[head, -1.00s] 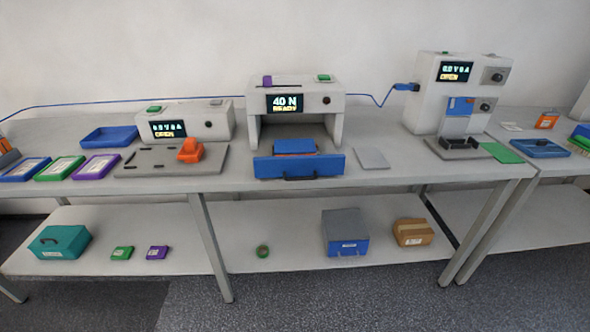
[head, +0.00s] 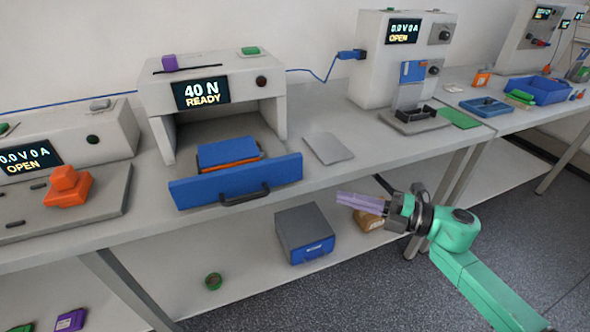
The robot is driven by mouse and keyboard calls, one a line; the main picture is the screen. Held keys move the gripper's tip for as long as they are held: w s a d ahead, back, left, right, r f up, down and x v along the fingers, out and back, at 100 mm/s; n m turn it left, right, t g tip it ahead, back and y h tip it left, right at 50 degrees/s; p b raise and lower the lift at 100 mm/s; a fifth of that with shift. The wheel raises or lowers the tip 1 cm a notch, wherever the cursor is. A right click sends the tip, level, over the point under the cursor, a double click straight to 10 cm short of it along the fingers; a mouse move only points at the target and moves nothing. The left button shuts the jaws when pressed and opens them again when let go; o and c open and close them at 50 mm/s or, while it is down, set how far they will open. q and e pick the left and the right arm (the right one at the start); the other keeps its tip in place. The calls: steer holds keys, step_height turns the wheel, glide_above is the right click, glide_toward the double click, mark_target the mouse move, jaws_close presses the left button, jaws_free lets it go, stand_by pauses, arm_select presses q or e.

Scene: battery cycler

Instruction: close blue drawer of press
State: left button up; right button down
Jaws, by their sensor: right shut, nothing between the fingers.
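The press (head: 160,97) stands on the bench, and its display reads "40 N READY". Its blue drawer (head: 190,192) is pulled out toward me, with a black handle (head: 245,197) on the front panel. A blue block (head: 227,152) with orange under it sits in the drawer. My right gripper (head: 340,198), with purple fingers, is shut and empty. It appears to the right of the drawer front and apart from it, in front of the bench edge. My left gripper is out of view.
A grey plate (head: 328,148) lies on the bench right of the drawer. An orange part (head: 67,187) sits on a fixture at left.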

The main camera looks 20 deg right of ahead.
steer(key=p, duration=0.2)
glide_toward(287, 172)
steer(key=x, duration=0.5)
steer(key=shift+a, duration=0.35)
steer(key=shift+w+f, duration=0.15)
steer(key=shift+w, duration=0.15)
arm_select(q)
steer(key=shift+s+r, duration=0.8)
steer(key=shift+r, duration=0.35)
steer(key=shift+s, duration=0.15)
